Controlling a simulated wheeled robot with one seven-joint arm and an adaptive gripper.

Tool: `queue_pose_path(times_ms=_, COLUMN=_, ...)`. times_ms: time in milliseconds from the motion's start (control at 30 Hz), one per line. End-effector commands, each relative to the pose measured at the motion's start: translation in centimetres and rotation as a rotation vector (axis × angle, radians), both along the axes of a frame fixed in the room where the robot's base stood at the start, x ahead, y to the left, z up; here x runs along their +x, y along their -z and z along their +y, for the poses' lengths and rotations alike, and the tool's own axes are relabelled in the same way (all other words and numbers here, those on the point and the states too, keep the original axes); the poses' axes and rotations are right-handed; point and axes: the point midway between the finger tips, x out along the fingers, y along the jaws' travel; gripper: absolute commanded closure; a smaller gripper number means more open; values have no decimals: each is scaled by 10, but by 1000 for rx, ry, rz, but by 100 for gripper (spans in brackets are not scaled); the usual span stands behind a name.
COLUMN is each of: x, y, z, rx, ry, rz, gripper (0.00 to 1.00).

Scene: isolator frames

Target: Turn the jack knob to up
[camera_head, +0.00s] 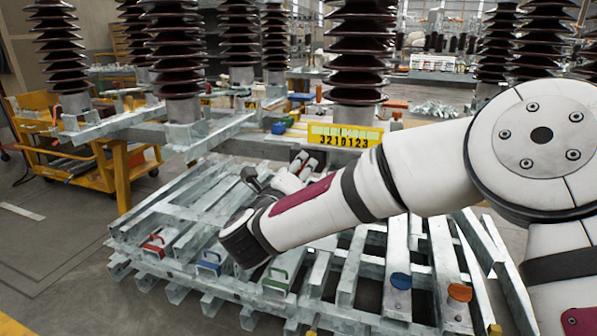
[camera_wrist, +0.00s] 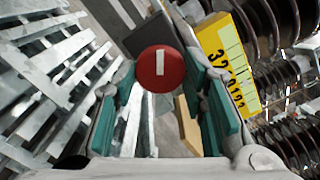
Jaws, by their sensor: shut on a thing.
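A round red knob (camera_wrist: 160,69) with a white bar shows between my fingertips in the wrist view. The bar stands nearly upright in that picture. My gripper (camera_wrist: 163,84) has teal finger pads on both sides of the knob and is shut on it. In the camera_head view my gripper (camera_head: 301,165) is at the end of my arm, below the yellow number plate (camera_head: 343,136). The knob is too small and too covered by my gripper to make out there.
The number plate (camera_wrist: 228,67) is right of the knob in the wrist view. Ribbed brown insulators (camera_head: 358,50) stand behind. Metal beams lie below, with red (camera_head: 153,245), blue (camera_head: 209,262) and green (camera_head: 276,281) handles. A yellow cart (camera_head: 75,150) stands left; floor beside it is clear.

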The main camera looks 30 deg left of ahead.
Motion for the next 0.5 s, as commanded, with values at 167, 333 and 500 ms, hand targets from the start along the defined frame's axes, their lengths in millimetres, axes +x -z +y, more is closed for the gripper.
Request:
queue_pose_path(times_ms=167, x=0, y=-3, z=0, rx=-163, ry=1, rz=-45, gripper=89)
queue_pose_path(times_ms=333, x=0, y=-3, z=0, rx=-320, ry=0, rz=-83, gripper=89)
queue_pose_path(times_ms=500, x=1, y=-3, z=0, rx=-476, ry=1, rz=-120, gripper=89)
